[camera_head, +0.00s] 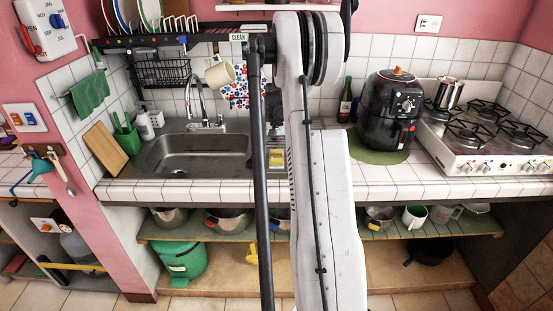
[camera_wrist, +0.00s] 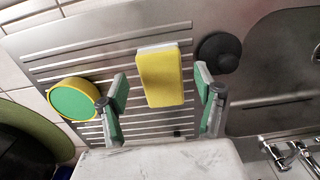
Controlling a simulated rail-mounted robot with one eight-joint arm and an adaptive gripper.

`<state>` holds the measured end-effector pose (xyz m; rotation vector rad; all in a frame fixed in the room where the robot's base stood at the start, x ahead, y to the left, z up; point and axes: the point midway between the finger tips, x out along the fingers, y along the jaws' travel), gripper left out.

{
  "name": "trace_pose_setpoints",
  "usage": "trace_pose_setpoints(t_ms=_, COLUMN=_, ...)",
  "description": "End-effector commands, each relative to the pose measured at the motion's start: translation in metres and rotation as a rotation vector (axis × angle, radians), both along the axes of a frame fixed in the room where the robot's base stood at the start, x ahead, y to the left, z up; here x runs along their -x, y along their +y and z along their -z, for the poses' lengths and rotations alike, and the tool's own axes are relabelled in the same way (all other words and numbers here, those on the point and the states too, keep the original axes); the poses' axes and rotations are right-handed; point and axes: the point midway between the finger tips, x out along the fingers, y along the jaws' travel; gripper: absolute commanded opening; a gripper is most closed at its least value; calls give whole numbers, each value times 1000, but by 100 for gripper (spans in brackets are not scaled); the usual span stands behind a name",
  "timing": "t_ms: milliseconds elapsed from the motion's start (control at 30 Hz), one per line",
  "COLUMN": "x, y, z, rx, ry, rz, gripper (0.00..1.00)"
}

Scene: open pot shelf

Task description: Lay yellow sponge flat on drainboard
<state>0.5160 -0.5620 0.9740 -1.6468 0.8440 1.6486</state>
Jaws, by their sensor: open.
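The yellow sponge (camera_wrist: 165,78), with a pale layer along its far edge, is over the ridged steel drainboard (camera_wrist: 60,48) in the wrist view. My gripper (camera_wrist: 161,88) is open, with one green-padded finger on each side of the sponge and a visible gap to both. I cannot tell whether the sponge lies flat or stands on an edge. In the head view the sponge (camera_head: 276,158) shows as a small yellow patch between parts of my arm, right of the sink. My arm hides the gripper and most of the drainboard there.
A black round plug (camera_wrist: 220,50) is close by the right finger. A round green-and-yellow item (camera_wrist: 75,99) is left of the left finger. The sink basin (camera_head: 195,153) and faucet (camera_wrist: 288,152) are on the other side. A black air fryer (camera_head: 387,108) stands on the counter.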

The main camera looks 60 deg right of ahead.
Motion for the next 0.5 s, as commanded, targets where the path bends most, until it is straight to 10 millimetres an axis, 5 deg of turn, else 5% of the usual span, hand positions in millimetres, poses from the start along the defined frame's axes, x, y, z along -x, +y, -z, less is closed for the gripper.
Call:
trace_pose_setpoints(t_ms=300, x=0, y=0, z=-62, rx=0, ry=0, rz=0, gripper=66)
trace_pose_setpoints(t_ms=500, x=0, y=0, z=-82, rx=0, ry=0, rz=0, gripper=66)
